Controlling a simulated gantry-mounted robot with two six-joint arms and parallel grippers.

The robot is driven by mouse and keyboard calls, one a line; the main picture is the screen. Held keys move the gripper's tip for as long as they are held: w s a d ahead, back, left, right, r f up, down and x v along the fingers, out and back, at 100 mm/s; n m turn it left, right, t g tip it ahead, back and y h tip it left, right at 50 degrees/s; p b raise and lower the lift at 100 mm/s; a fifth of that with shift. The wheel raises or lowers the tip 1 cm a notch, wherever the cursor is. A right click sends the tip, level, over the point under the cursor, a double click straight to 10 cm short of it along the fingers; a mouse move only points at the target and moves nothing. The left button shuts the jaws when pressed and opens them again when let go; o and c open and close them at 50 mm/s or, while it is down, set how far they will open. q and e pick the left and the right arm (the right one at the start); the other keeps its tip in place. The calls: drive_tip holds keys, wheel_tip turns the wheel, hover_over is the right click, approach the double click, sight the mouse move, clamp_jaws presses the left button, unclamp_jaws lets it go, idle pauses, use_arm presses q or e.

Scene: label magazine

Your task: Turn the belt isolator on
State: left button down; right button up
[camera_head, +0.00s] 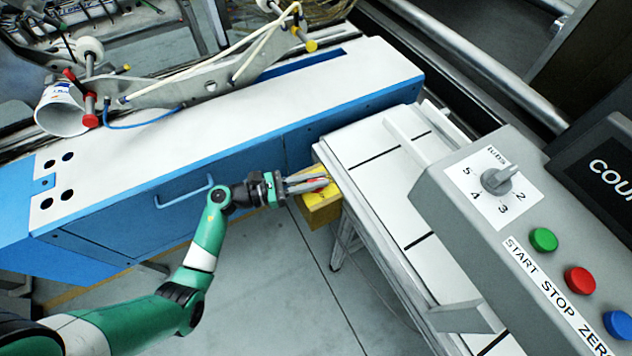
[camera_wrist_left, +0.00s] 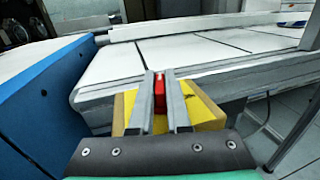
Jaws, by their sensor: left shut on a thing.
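The belt isolator is a yellow box (camera_head: 322,207) at the near left corner of the white belt table. It carries a red handle (camera_head: 313,182), partly hidden by my fingers. My left gripper (camera_head: 324,181) reaches the isolator from the left and is shut on the red handle. In the left wrist view the red handle (camera_wrist_left: 159,92) stands between the two fingers (camera_wrist_left: 160,100), with the yellow box (camera_wrist_left: 203,110) behind and around them. Which way the handle is turned is hard to tell. My right gripper does not show.
A white segmented belt (camera_head: 385,185) runs away to the right of the isolator. A blue cabinet with a white top (camera_head: 240,120) stands behind and left. A grey control panel (camera_head: 480,215) with a dial and green, red and blue buttons stands at right. Open floor lies below.

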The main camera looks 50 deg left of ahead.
use_arm(q)
drive_tip(key=m+h+b, duration=0.1)
drive_tip(key=m+g+h+b, duration=0.1)
drive_tip(key=shift+f+g+h+b, duration=0.25)
drive_tip(key=shift+g+h+b, duration=0.05)
drive_tip(key=shift+r+m+g+h+b, duration=0.2)
drive_tip(key=shift+m+g+h+b, duration=0.4)
drive_tip(key=shift+h+b, duration=0.2)
drive_tip(key=c, duration=0.9)
unclamp_jaws()
drive_tip(key=r+p, duration=0.2)
drive_tip(key=r, duration=0.1)
drive_tip(key=s+r+p, duration=0.1)
drive_tip(key=r, duration=0.1)
drive_tip(key=shift+d+r, duration=0.15)
drive_tip(key=shift+d, duration=0.1)
drive_tip(key=s+d+r+p, duration=0.2)
drive_tip(key=s, duration=0.1)
drive_tip(key=s+d+r+p, duration=0.2)
drive_tip(key=s+r, duration=0.1)
drive_tip(key=s, duration=0.1)
drive_tip(key=s+d+r+p, duration=0.2)
drive_tip(key=s+d, duration=0.1)
drive_tip(key=s, duration=0.1)
drive_tip(key=shift+r, duration=0.4)
